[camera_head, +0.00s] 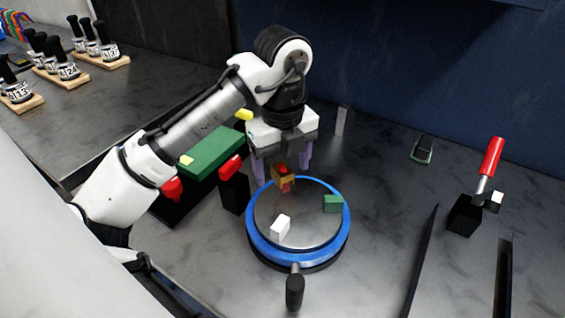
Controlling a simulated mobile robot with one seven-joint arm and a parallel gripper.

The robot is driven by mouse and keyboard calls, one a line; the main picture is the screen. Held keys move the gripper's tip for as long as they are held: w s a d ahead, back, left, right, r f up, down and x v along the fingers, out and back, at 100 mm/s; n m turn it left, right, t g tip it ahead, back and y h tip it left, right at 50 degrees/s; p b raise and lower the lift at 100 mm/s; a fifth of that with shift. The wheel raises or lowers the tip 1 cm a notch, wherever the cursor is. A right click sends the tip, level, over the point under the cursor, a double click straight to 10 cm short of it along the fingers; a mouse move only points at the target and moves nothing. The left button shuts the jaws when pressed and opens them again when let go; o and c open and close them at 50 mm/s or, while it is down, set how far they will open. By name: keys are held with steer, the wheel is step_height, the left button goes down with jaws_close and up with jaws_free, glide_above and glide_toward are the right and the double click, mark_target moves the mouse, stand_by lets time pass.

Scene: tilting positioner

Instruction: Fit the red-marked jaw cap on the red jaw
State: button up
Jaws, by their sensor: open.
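The positioner is a round grey disc with a blue rim (341,236). It carries a white jaw (280,228) at the front left and a green jaw (333,204) at the right. At its back edge is a small brass-brown cap (281,179) with red on top. Red of the red jaw (286,188) shows just below it. The cap looks slightly tilted; I cannot tell whether it is fully seated. My gripper (283,173) is open above the disc's back edge, its purple fingers on either side of the cap and apparently apart from it.
A black handle (295,291) sticks out at the disc's front. Left stand a green block (212,152) and a black block with a red top (234,190). A red-handled clamp (491,157) stands at right. A grey upright block (342,120) is behind.

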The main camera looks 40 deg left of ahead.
mark_target(283, 169)
step_height(283, 169, up, 7)
steer(key=p, duration=0.8)
stand_by(0.7)
